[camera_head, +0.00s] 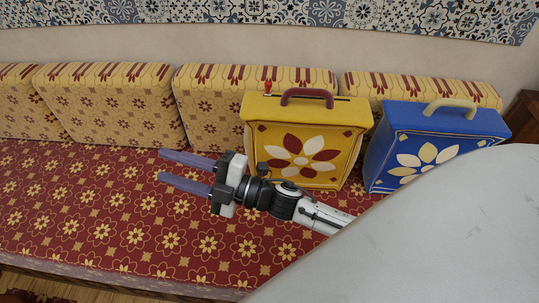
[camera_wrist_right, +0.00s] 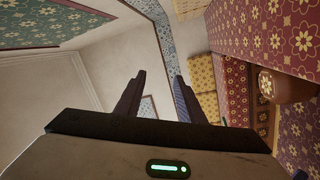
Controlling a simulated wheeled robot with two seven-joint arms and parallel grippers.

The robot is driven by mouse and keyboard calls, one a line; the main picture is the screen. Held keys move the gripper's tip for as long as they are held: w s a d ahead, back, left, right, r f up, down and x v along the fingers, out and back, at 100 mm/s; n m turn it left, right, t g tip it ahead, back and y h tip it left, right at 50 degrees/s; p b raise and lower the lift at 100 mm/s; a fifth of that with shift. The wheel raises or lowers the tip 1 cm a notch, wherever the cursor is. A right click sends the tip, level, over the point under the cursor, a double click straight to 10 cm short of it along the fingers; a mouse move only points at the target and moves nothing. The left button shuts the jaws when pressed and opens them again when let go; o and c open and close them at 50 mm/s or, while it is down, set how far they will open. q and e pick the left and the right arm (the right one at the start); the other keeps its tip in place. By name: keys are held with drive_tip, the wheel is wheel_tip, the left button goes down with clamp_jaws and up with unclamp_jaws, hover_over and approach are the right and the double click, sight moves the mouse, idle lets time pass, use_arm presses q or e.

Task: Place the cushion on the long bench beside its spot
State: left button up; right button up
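The long bench (camera_head: 110,215) has a red seat with a yellow flower pattern and runs across the head view. Several yellow patterned cushions stand along its back against the wall: a far left one (camera_head: 18,105), a left one (camera_head: 105,105), a middle one (camera_head: 205,110) and a right one partly hidden behind the cases (camera_head: 420,88). I cannot tell which is the task's cushion. My right gripper (camera_head: 162,166) is in front of the middle cushion, over the seat, fingers pointing left, apart and empty. Its fingers also show in the right wrist view (camera_wrist_right: 158,95). My left gripper is not in view.
A yellow flower-patterned case (camera_head: 268,145) and a blue one (camera_head: 405,135) with handles stand on the bench to the right. A pale tabletop (camera_head: 440,240) fills the lower right. The left seat is clear. Patterned tiles (camera_head: 270,12) line the wall above.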

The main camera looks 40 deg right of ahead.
drive_tip(key=s+d+f+m+g+h, duration=0.3)
drive_tip(key=s+f+m, duration=0.6)
drive_tip(key=f, duration=0.3)
drive_tip(key=s+d+f+m+g+h, duration=0.3)
drive_tip(key=s+d+f+m+h, duration=0.3)
drive_tip(key=s+f+m, duration=0.4)
wheel_tip(320, 180, down, 2)
drive_tip(key=shift+s+f+h, duration=0.1)
drive_tip(key=shift+s+h, duration=0.5)
drive_tip(key=shift+s, duration=0.5)
drive_tip(key=shift+c, duration=0.5)
